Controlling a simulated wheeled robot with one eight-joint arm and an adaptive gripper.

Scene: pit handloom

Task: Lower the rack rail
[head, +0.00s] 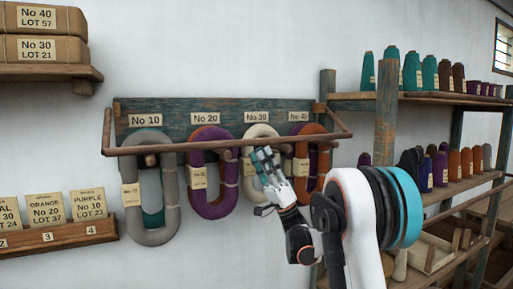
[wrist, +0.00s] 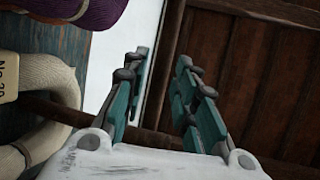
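The rack rail (head: 200,146) is a long brown wooden bar across the front of the hanging yarn skeins, just below the number labels. Short side arms join its ends to the blue-green rack board (head: 180,107). My gripper (head: 262,154) is at the rail, right of its middle, in front of the No 30 skein. In the wrist view, its two teal fingers (wrist: 160,95) are spread apart with nothing clamped between them. The rail (wrist: 60,114) also crosses there near the finger bases. I cannot tell whether the fingers touch it.
Grey (head: 168,200), purple (head: 197,180), cream (head: 248,170) and orange-purple (head: 317,165) skeins hang close behind the rail. Shelves of yarn cones (head: 430,97) stand at right. A card ledge (head: 60,238) and a shelf of wrapped packages (head: 40,72) are at left.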

